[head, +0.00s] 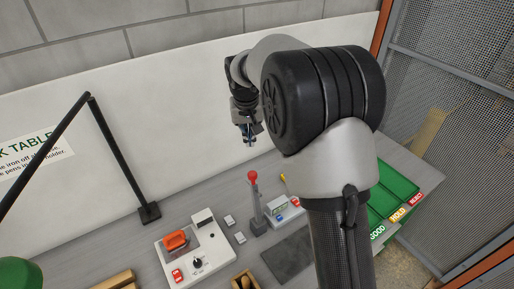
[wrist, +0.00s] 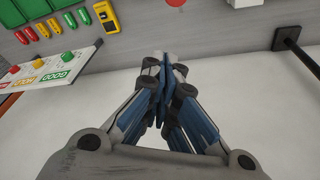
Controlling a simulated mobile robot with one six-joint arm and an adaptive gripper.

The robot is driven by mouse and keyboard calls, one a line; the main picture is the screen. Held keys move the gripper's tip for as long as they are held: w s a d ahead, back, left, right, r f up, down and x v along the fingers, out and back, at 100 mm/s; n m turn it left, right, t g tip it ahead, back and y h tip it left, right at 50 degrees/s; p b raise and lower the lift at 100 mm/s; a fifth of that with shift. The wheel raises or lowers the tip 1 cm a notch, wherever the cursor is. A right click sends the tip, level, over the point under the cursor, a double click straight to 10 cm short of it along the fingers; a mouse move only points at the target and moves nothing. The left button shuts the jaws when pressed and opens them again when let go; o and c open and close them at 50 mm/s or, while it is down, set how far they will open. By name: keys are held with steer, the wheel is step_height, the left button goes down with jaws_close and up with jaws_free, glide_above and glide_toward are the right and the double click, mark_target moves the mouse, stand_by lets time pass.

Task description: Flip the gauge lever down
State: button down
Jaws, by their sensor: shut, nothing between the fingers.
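In the head view a lever with a red ball knob (head: 253,176) stands upright on a dark grey post (head: 258,213). I cannot tell for sure which of the two is the gauge lever. My gripper (head: 249,141) is above and behind both, near the white wall panel, touching neither. The wrist view shows my gripper (wrist: 163,72) shut and empty; a red round knob (wrist: 175,2) is cut off at its top edge.
A white panel with an orange-handled thing (head: 176,240) and a black knob lies left. A black-framed stand (head: 149,212) rises behind. Green trays (head: 401,184) with labels are at the right. A dark mat (head: 288,258) lies in front. The wrist view also shows a yellow device (wrist: 107,18).

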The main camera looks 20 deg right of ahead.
steer(key=shift+a+f, duration=0.1)
steer(key=shift+f, duration=0.05)
step_height(320, 180, down, 9)
steer(key=s, duration=0.1)
steer(key=shift+s, duration=0.25)
stand_by(0.6)
steer(key=shift+f, duration=0.15)
